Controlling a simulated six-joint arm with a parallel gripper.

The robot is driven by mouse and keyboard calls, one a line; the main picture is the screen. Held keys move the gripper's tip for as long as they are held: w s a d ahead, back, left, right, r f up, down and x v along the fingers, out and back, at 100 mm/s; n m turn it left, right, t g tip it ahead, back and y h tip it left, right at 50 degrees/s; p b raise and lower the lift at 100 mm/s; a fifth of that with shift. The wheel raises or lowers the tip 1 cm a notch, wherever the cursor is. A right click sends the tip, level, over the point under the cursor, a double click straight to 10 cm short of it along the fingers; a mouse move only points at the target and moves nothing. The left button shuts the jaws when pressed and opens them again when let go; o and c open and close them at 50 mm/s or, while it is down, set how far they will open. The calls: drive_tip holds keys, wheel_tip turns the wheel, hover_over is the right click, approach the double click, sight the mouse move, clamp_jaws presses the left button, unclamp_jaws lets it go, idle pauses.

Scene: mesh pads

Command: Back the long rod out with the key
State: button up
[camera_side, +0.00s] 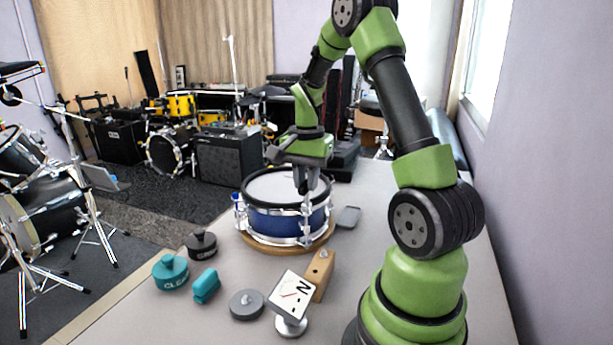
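A snare drum with a blue shell (272,223) and white head sits on a round wooden base (262,248). Upright metal rods with fittings run up its side; one stands at the near right (307,222) and another at the left (239,214). I cannot tell which is the long rod by its length. My gripper (306,188) points down over the drum's near right rim, right above the near right rod. Its fingertips are small and dark, and I cannot make out a key between them or whether they touch the rod.

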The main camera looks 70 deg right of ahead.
clamp_jaws()
drive_tip(key=n, duration=0.8)
drive_tip(key=shift+n, duration=0.3)
drive_tip(key=n, duration=0.4)
drive_tip(key=shift+n, duration=0.4)
drive_tip(key=n, duration=1.4)
drive_tip(key=shift+n, duration=0.4)
